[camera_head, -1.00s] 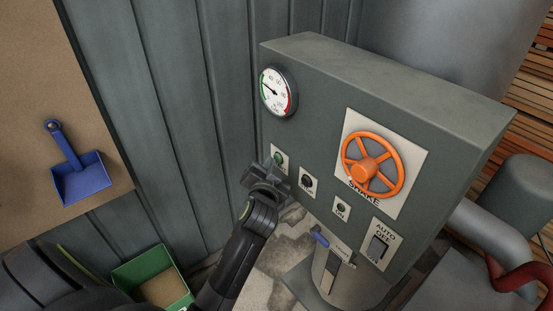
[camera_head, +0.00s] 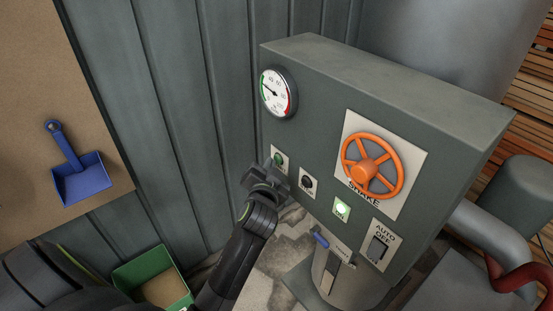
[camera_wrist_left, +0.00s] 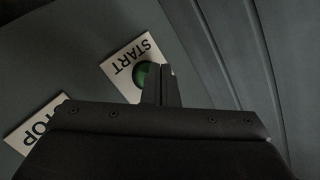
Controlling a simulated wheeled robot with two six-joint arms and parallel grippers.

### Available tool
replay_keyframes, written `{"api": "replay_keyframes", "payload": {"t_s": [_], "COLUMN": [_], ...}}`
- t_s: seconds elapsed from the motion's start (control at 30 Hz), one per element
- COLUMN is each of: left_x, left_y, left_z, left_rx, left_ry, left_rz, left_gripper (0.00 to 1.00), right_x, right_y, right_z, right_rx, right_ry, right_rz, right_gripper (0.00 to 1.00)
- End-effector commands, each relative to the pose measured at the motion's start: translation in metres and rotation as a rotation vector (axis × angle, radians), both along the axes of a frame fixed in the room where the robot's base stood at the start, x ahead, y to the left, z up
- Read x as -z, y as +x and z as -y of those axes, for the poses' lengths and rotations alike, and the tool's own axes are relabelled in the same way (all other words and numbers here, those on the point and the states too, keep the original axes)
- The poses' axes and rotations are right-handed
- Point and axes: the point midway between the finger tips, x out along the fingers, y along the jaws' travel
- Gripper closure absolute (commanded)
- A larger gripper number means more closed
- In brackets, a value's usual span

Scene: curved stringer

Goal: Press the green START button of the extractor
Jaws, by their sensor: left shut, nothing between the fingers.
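The green START button (camera_head: 279,158) sits on a white plate at the left of the grey extractor panel (camera_head: 316,140), below the gauge. In the left wrist view the green button (camera_wrist_left: 144,74) shows beside the START lettering, partly hidden by my fingers. My left gripper (camera_head: 265,177) is shut with nothing between its fingers. Its fingertips (camera_wrist_left: 168,72) overlap the button's edge in the left wrist view and appear to be at it; actual contact is hard to tell. The black STOP button (camera_head: 307,182) is just right of it. A small lamp (camera_head: 342,209) glows green. My right gripper is not in view.
The panel also bears a gauge (camera_head: 277,92), an orange SHAKE wheel (camera_head: 372,165) and an AUTO/OFF switch (camera_head: 378,248). A blue-handled lever (camera_head: 320,238) sticks out below. A blue dustpan (camera_head: 79,178) hangs at left; a green bin (camera_head: 153,279) stands below.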

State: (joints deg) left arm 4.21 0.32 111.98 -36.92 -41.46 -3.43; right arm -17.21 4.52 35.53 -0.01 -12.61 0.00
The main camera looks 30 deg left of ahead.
Motion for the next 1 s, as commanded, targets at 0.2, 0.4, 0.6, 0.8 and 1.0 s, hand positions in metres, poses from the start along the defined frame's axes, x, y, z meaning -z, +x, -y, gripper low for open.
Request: {"api": "replay_keyframes", "payload": {"t_s": [0.2,0.4,0.6,0.8,1.0], "left_x": [-0.001,0.0,0.0,-0.001,-0.001], "left_y": [-0.009,-0.009,-0.017,-0.036,-0.052], "left_z": [-0.004,-0.004,-0.007,-0.015,-0.021], "left_rx": [0.001,0.0,-0.001,-0.001,-0.001], "left_ry": [0.0,0.0,0.001,0.003,0.001], "left_rz": [0.001,0.0,-0.002,-0.003,-0.002], "left_gripper": [1.0,1.0,1.0,1.0,1.0], "right_x": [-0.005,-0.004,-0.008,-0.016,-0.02], "right_y": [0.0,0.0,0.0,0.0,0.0], "right_z": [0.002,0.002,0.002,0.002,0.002], "right_rx": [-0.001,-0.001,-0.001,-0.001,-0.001], "right_ry": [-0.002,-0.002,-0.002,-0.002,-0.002], "right_rz": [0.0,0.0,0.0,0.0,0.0], "right_gripper": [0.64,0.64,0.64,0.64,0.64]}}
